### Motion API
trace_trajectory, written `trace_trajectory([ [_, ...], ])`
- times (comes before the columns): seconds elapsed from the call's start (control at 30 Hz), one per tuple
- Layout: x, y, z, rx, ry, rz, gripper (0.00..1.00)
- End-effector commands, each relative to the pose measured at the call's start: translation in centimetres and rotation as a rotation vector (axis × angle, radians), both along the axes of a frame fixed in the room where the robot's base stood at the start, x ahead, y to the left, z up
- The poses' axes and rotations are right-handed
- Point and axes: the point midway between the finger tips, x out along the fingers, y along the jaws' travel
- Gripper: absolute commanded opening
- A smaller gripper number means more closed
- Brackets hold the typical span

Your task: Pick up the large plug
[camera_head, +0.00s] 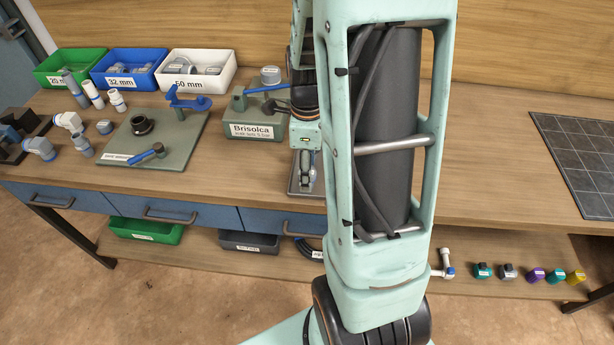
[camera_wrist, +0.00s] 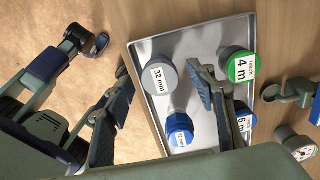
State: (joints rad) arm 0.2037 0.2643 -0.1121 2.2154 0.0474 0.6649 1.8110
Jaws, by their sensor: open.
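In the wrist view the large plug (camera_wrist: 160,76), a round grey piece with a white "32 mm" label, stands in a shiny metal tray (camera_wrist: 146,47). A smaller blue plug (camera_wrist: 180,129) with a white label, too small to read surely, stands below it in the picture. My gripper (camera_wrist: 163,74) is open, with one finger left of the large plug and the other right of it. No contact with the plug is visible. In the head view the tray (camera_head: 293,187) is partly hidden behind my arm, and I cannot make out the plug there.
In the wrist view a green "4 m" piece (camera_wrist: 240,66) and a blue "6 m" piece (camera_wrist: 244,118) stand close beside the right finger. A gauge (camera_wrist: 299,145) is further right. In the head view a Brisolca block (camera_head: 255,127) stands just behind the tray.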

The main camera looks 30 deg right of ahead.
Motion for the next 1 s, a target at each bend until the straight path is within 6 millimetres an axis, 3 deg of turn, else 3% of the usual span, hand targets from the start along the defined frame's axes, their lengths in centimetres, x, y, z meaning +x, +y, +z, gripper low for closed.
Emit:
trace_trajectory([
  [0.2, 0.0, 0.1, -2.3, 0.001, 0.001, -0.002, 0.51],
  [0.47, 0.0, 0.1, -2.5, -0.001, -0.001, -0.001, 0.50],
  [0.87, 0.0, 0.1, -2.4, -0.001, -0.001, -0.001, 0.06],
  [1.0, 0.1, 0.1, -2.4, -0.001, -0.001, -0.001, 0.05],
])
